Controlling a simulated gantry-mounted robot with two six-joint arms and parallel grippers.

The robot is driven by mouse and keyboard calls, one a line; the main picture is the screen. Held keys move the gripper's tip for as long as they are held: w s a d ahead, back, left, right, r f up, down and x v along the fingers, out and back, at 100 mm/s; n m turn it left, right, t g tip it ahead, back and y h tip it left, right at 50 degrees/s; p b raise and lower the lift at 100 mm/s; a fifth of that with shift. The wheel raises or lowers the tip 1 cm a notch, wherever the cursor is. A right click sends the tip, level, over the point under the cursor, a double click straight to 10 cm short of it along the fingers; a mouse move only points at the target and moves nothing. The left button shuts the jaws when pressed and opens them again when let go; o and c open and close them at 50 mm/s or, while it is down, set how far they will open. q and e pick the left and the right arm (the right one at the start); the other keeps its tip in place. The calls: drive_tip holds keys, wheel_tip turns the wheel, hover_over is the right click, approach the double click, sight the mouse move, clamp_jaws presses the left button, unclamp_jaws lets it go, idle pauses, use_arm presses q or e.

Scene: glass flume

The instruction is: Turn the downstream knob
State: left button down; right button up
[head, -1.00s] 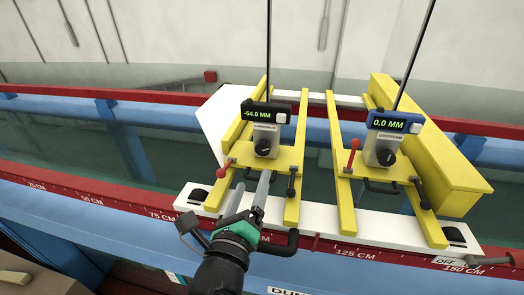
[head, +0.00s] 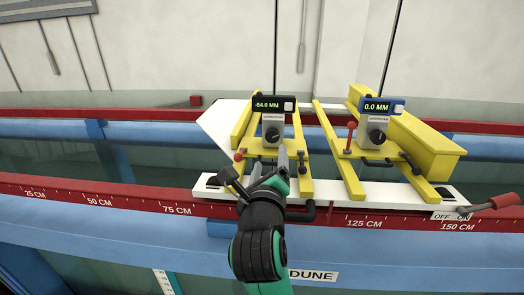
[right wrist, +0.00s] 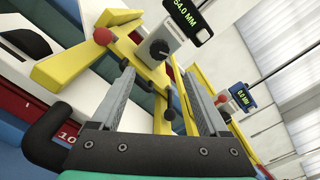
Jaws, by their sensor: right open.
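The left gauge carriage has a black display reading -54.0 MM (head: 273,104) and a round dark knob (head: 272,134) on its grey block; its small label seems to read downstream. The right carriage has a blue display reading 0.0 MM (head: 376,106) and a similar knob (head: 377,136). My right gripper (head: 284,162) is open and empty, just below and in front of the left knob. In the right wrist view that knob (right wrist: 160,49) shows beyond the fingertips, roughly between them, apart from both fingers. My left gripper is out of view.
Yellow rails (head: 330,142) and a yellow beam (head: 418,140) flank the gauges. A red-tipped lever (head: 239,156), another red-tipped lever (head: 349,136) and black handles stand close by. A red scale rail (head: 120,200) runs along the blue flume front. An OFF/ON lever (head: 495,203) sits at right.

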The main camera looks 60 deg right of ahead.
sight(272, 137)
drive_tip(key=p+x, duration=0.1)
drive_tip(key=x, duration=1)
drive_tip(key=shift+w+d+p, duration=0.15)
drive_tip(key=shift+d+p, duration=0.1)
drive_tip(key=shift+p, duration=0.1)
drive_tip(key=shift+c, duration=0.2)
drive_tip(key=c, duration=1.2)
drive_tip(key=shift+r+m+p, duration=0.3)
drive_tip(key=shift+p, duration=0.75)
drive_tip(key=shift+m+p, duration=0.35)
drive_tip(key=shift+m, duration=0.05)
drive_tip(key=shift+f, duration=0.3)
